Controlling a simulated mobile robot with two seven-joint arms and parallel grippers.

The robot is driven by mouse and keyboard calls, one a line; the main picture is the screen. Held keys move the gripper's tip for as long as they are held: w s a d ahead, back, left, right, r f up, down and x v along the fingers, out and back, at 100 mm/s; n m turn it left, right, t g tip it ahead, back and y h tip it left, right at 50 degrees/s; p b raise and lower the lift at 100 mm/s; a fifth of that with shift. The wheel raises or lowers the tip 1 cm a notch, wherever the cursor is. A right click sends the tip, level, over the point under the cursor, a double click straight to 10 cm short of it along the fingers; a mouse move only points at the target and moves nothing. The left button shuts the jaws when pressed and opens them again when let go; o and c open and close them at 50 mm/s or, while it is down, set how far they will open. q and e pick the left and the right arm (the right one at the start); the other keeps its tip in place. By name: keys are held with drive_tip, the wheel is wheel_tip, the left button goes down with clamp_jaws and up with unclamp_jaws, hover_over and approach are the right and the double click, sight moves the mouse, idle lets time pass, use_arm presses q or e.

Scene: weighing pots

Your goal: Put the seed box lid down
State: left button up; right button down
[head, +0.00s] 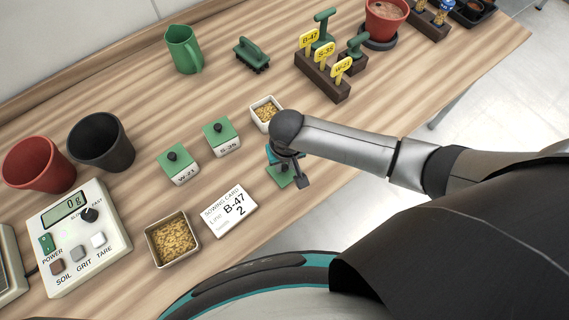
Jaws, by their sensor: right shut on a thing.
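The seed box lid (279,178) is a small green square under my right gripper (288,167), near the table's front edge. The right gripper points down and is shut on the lid; its arm comes in from the right and hides part of both. I cannot tell whether the lid touches the table. An open white seed box (265,113) with tan seeds stands just beyond the gripper. Two lidded boxes, S-35 (222,137) and W-21 (179,166), stand to its left. My left gripper is out of view.
A sowing card (230,208) reading B-47, 2 and an open grain tray (172,241) lie left of the gripper. A scale (79,238) reads 0 g. Red (39,165) and black (101,142) pots stand at left. A tag rack (322,77) stands behind.

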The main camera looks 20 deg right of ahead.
sight(286, 176)
drive_tip(key=shift+f, duration=0.1)
drive_tip(key=c, duration=0.7)
unclamp_jaws()
drive_tip(key=shift+c, duration=0.2)
wheel_tip(286, 176, up, 12)
drive_tip(key=s+p, duration=0.1)
drive_tip(key=p, duration=0.2)
drive_tip(key=shift+s+p, duration=0.25)
drive_tip(key=shift+p, duration=0.1)
